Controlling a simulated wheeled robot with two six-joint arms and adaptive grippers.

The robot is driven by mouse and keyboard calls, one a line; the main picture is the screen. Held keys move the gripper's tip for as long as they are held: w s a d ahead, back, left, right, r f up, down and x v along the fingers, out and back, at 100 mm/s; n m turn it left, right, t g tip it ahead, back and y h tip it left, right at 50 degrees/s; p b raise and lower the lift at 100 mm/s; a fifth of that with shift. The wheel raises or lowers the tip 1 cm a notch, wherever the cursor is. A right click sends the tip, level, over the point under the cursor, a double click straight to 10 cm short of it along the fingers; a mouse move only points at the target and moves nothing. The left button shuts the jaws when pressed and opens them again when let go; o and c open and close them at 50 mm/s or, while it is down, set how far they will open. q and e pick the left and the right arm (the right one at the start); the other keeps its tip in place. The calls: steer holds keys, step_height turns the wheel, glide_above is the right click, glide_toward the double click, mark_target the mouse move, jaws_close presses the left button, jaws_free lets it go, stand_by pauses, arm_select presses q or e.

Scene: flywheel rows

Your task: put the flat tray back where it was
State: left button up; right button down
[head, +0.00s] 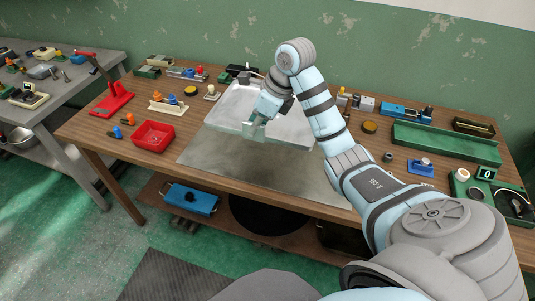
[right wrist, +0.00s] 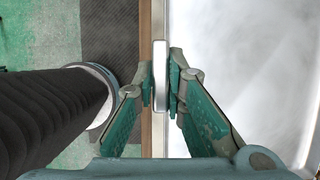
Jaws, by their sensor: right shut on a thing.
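The flat tray (head: 228,112) is pale, silvery and shallow, and it is over the back part of a grey mat (head: 215,152) on the wooden table. My right gripper (head: 254,131) is at the tray's front edge, shut on its rim. In the right wrist view the fingers (right wrist: 161,85) pinch the thin pale rim, with the tray's bright floor (right wrist: 250,60) to the right. A darker patch shows on the mat in front of the tray; whether the tray touches the mat I cannot tell. My left gripper is not in view.
A red bin (head: 153,136) stands left of the mat. A long green tray (head: 445,143) and a blue-and-white part (head: 421,166) are on the right. Small parts line the back edge. The front of the mat is clear. A grey side table (head: 60,85) stands left.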

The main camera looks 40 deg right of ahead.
step_height(320, 180, down, 18)
steer(key=b, duration=0.3)
steer(key=shift+r+b, duration=0.2)
steer(key=shift+b, duration=0.15)
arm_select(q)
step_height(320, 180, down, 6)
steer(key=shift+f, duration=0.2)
arm_select(e)
steer(key=shift+w, duration=0.1)
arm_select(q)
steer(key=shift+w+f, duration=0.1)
arm_select(e)
steer(key=shift+f, duration=0.1)
steer(key=c, duration=2.1)
jaws_free()
steer(key=shift+f, duration=0.1)
steer(key=o, duration=0.4)
steer(key=shift+o, duration=0.2)
